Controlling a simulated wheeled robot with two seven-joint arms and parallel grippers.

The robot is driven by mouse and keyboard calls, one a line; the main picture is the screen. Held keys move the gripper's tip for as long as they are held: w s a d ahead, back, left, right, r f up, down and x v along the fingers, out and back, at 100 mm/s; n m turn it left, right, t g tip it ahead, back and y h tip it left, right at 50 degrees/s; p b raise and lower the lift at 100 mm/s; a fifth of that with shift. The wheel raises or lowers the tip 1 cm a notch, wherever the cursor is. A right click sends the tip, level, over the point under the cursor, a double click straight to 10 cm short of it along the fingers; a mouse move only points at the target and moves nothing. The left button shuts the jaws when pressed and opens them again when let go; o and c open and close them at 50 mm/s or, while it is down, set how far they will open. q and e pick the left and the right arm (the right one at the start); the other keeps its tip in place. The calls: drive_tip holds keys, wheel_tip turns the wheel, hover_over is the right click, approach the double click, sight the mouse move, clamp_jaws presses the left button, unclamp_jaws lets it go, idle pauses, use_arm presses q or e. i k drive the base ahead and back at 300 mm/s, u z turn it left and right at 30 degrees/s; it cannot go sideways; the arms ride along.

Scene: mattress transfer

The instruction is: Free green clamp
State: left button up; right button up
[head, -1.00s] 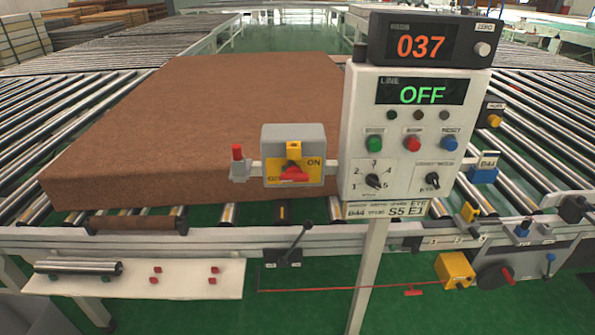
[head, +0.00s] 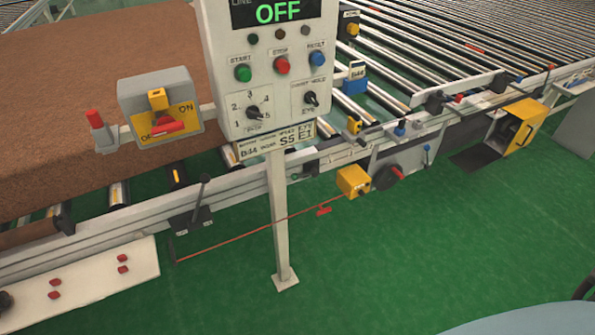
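I can make out no green clamp in the head view. The control panel (head: 262,95) stands on a white post, with its display reading OFF. It has a green START button (head: 243,73), a red button (head: 281,65) and a blue button (head: 317,58). Two black knobs sit below them, the left knob (head: 253,112) and the right knob (head: 311,99); the small label over the right one is hard to read. Neither of my grippers is in view.
A brown mattress (head: 70,90) lies on rollers at left. A grey switch box (head: 160,105) with a red handle stands before it. Along the rail are a black lever (head: 200,190), a yellow box (head: 353,181) and an open yellow box (head: 522,127). Green floor in front is clear.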

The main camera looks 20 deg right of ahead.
sight(303, 175)
drive_tip(key=z, duration=0.45)
drive_tip(key=k, duration=0.55)
drive_tip(key=u, duration=0.2)
drive_tip(key=i, duration=1.7)
drive_tip(key=z, duration=0.9)
